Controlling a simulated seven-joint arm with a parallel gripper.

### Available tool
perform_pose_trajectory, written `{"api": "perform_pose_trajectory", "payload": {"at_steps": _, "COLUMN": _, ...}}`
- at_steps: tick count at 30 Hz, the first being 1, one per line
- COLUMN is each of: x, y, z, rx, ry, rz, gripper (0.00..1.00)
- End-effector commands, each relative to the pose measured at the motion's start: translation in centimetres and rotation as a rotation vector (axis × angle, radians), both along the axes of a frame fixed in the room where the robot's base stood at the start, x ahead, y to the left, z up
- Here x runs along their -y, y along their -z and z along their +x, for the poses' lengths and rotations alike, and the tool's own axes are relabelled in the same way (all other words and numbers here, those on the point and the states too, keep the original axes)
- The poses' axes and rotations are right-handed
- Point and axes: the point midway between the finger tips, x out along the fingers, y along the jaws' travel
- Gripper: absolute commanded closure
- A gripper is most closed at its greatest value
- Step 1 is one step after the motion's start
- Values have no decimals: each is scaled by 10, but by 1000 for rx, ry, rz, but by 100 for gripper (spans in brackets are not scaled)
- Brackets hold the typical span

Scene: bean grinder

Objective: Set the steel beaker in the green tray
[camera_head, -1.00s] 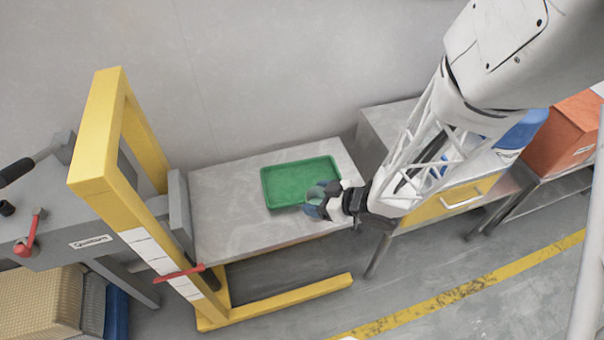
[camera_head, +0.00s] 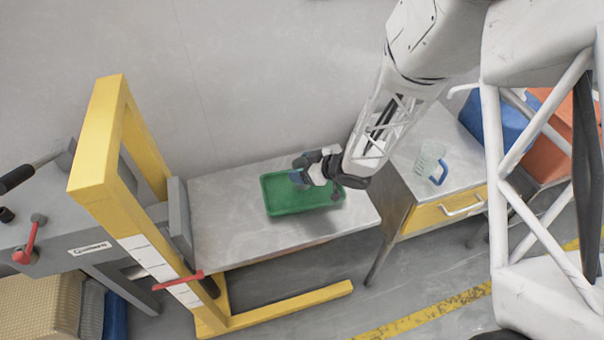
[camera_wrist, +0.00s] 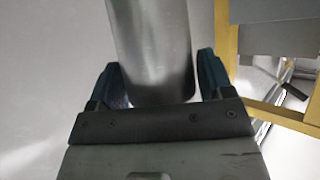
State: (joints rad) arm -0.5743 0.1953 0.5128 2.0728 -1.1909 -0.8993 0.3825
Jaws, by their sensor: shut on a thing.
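The steel beaker (camera_wrist: 152,50) fills the middle of the wrist view, between the two blue fingers of my gripper (camera_wrist: 162,82). My gripper is shut on it. In the head view my gripper (camera_head: 300,172) is over the green tray (camera_head: 278,205), near its back right part. The beaker is hidden or too small to make out in the head view. The tray lies on the grey metal table, and its left part and front rim show. The height of the beaker above the tray cannot be told.
A yellow frame (camera_head: 100,150) stands left of the grey table (camera_head: 225,235). To the right is a cabinet with a yellow drawer (camera_head: 440,212), bearing a clear jug with a blue handle (camera_head: 432,160). Blue and orange bins stand farther right. The table's left part is bare.

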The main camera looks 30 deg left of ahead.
Motion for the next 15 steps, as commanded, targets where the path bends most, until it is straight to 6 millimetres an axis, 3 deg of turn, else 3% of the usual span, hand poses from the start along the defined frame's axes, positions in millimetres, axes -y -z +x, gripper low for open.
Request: {"api": "perform_pose_trajectory", "payload": {"at_steps": 15, "x": -2, "y": 4, "z": 3, "rx": -1, "ry": 0, "rz": 0, "gripper": 58}}
